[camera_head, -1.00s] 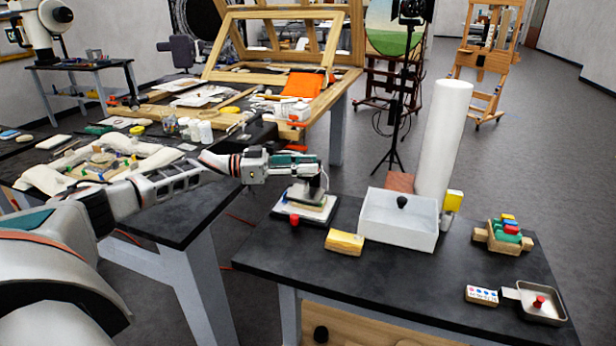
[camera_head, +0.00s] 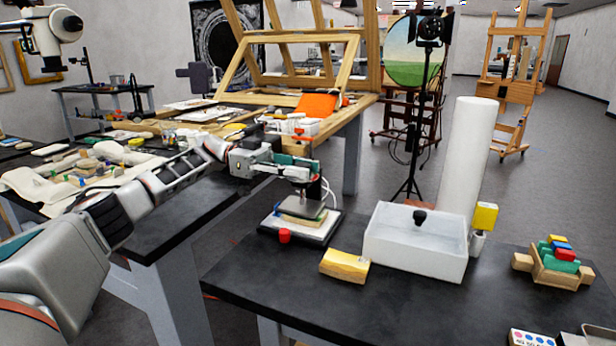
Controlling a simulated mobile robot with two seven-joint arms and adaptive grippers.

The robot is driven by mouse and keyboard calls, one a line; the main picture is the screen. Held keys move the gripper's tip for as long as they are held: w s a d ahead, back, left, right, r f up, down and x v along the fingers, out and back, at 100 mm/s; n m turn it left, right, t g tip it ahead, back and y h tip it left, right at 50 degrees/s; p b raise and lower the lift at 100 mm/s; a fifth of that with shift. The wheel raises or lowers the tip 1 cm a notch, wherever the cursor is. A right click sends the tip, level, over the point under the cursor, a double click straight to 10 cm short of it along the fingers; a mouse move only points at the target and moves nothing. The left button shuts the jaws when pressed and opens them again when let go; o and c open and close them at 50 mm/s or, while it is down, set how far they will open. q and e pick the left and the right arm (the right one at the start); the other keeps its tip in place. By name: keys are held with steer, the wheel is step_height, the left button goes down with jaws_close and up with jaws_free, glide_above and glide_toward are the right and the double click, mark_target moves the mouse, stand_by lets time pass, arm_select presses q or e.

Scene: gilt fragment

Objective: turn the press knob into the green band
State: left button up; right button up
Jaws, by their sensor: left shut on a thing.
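The small press (camera_head: 328,226) stands at the left end of the black table, with a grey plate over a pale stack on its dark and white base. A red part (camera_head: 285,236) sits at its front edge. My left gripper (camera_head: 304,182) reaches in from the left, points down over the press and is shut on the press knob at its top. The fingers hide most of the knob. No green band can be made out on the press at this size. My right gripper is out of view.
A yellow block (camera_head: 345,265) lies in front of the press. A wooden rack with coloured blocks (camera_head: 553,266) is farther right. The table's front middle is clear.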

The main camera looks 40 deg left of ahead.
arm_select(q)
steer(key=shift+d, duration=0.1)
stand_by(0.4)
steer(key=o, duration=1.1)
steer(key=shift+s+a, duration=0.2)
steer(key=shift+a, duration=1)
steer(key=shift+s+a, duration=0.25)
steer(key=shift+a, duration=1)
steer(key=shift+s+a, duration=0.2)
steer(key=shift+a, duration=1)
